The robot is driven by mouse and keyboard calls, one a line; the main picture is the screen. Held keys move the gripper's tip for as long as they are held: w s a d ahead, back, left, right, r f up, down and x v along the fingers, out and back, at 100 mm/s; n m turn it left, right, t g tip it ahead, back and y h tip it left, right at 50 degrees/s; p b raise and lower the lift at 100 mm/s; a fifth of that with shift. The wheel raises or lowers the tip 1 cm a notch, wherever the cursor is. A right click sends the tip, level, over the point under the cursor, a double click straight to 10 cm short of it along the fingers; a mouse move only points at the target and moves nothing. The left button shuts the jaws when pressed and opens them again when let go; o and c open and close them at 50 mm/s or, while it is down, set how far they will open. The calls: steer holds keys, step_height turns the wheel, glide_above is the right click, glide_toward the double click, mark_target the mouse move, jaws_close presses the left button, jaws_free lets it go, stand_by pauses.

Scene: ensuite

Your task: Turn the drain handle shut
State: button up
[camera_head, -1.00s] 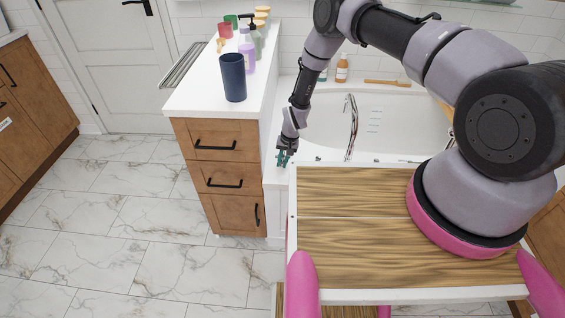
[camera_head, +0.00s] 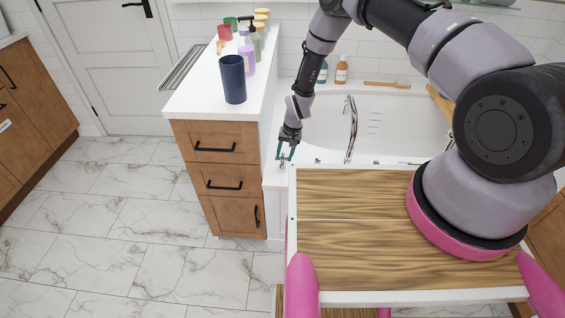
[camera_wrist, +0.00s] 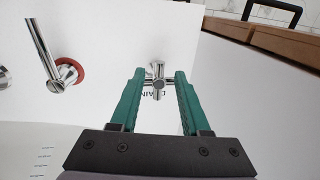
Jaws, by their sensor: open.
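The drain handle (camera_wrist: 158,80) is a chrome cross-shaped knob in the wrist view, on a white surface with lettering partly hidden beside it that reads like "DRAIN". My gripper (camera_wrist: 158,78) has two green fingers, open, with the handle showing between their tips. I cannot tell whether either finger touches it. In the head view my gripper (camera_head: 286,155) points down at the left end of the white bathtub (camera_head: 395,120). The handle (camera_head: 282,163) is small there, just below the fingertips.
The drawer cabinet (camera_head: 215,175) with a dark blue cup (camera_head: 233,80) and bottles stands left of the arm.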

steer(key=shift+d+r, duration=0.2)
steer(key=shift+r, duration=0.7)
steer(key=shift+d+r, duration=0.15)
steer(key=shift+r, duration=0.75)
steer(key=shift+d+r, duration=0.2)
steer(key=shift+r, duration=0.7)
